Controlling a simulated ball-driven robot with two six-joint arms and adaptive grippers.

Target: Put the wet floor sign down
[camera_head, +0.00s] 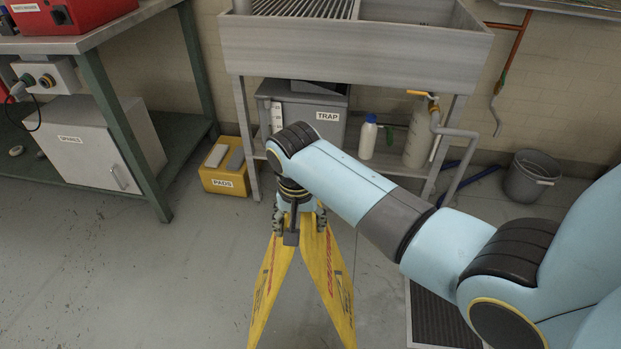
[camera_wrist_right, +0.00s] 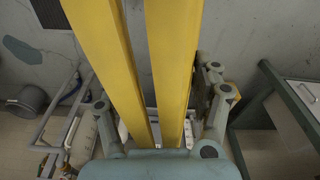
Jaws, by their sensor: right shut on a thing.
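The wet floor sign (camera_head: 327,277) is a yellow A-frame with red and dark markings, its two panels spread apart toward the bottom of the head view. My right gripper (camera_head: 298,222) is shut on its top and points down. In the right wrist view the two yellow panels (camera_wrist_right: 170,62) run between the fingers of my right gripper (camera_wrist_right: 163,112). The sign's lower ends are cut off in the head view, so I cannot tell whether it touches the floor. My left gripper is not in view.
A steel sink (camera_head: 350,50) stands behind, with a trap box (camera_head: 312,112) and a white bottle (camera_head: 368,138) beneath. A yellow pads box (camera_head: 224,178) sits left of it. A grey bucket (camera_head: 531,178) is at right, a dark floor mat (camera_head: 440,318) nearer. The left floor is open.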

